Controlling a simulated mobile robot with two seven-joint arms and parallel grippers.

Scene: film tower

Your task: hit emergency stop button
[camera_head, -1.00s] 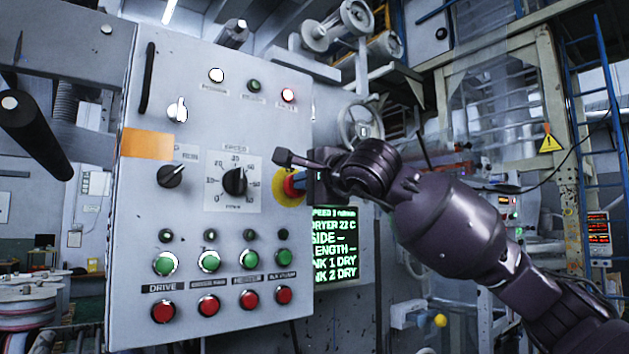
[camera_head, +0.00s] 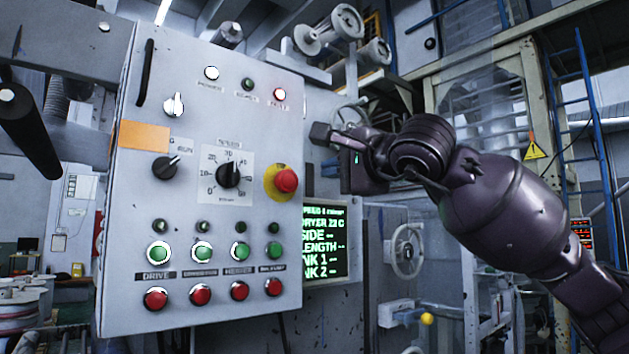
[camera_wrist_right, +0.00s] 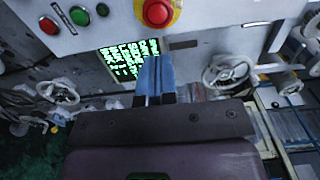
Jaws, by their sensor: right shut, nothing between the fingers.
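The emergency stop button (camera_head: 287,180) is a red mushroom head on a yellow round plate (camera_head: 271,183), at the right side of the grey control panel (camera_head: 130,250). It is fully visible in the head view. In the right wrist view the red button (camera_wrist_right: 157,12) shows at the top edge, beyond the fingertips. My right gripper (camera_head: 320,136) is shut and empty. It is up and to the right of the button in the head view, apart from it. In the right wrist view its blue fingertips (camera_wrist_right: 155,75) are together. My left gripper is not in view.
The panel also carries a speed dial (camera_head: 229,175), a run switch (camera_head: 166,167), green buttons and red buttons below. A green-text screen (camera_head: 325,240) is to the lower right. A handwheel (camera_head: 404,250) stands farther right.

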